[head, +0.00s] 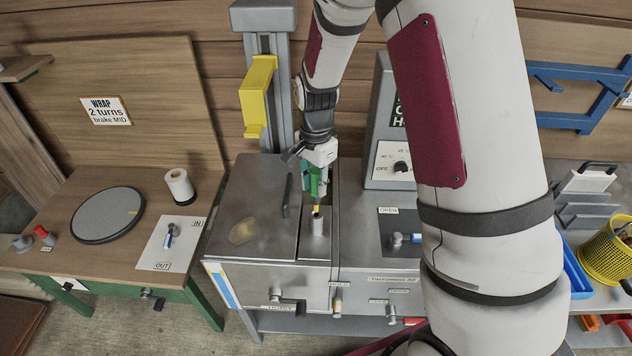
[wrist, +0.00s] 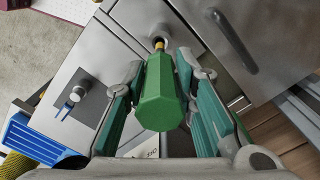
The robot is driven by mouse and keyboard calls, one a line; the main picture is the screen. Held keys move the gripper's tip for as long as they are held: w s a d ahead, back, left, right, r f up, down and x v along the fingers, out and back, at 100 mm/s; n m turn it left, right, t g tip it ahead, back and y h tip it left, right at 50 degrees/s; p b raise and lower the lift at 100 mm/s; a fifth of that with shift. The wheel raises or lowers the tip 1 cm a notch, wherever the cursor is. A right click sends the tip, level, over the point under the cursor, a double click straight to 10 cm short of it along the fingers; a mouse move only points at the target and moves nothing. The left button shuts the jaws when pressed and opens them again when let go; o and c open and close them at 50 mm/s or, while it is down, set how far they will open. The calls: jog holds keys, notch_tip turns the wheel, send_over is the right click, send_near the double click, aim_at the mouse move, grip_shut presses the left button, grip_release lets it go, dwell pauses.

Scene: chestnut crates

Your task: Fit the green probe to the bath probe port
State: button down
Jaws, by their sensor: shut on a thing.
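The green probe (wrist: 158,95) has a faceted green handle and a thin shaft with a yellow band. My gripper (wrist: 162,78) is shut on the handle, a teal finger on either side. In the head view the probe (head: 314,184) hangs roughly upright from my gripper (head: 316,176), over the bath. The bath probe port (head: 318,224) is a short grey metal post on the steel bath top. The yellow band shows at the port's mouth, and in the wrist view the shaft end lies over the port's round rim (wrist: 167,37). I cannot tell whether the tip is inside.
A steel lid (head: 258,205) with a dark handle lies left of the port. A grey column with a yellow bracket (head: 257,95) stands behind. A control box (head: 392,160) and an OPEN-labelled valve panel (head: 400,228) are at right. My arm hides part of the right side.

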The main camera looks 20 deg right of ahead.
aim_at(316, 170)
jog(key=shift+f+b, duration=0.9)
jog(key=shift+f, duration=3.15)
jog(key=c, duration=1.2)
grip_release()
jog(key=shift+c, duration=0.2)
jog(key=shift+r, duration=0.1)
notch_tip(316, 170, up, 12)
jog(key=shift+f, duration=0.1)
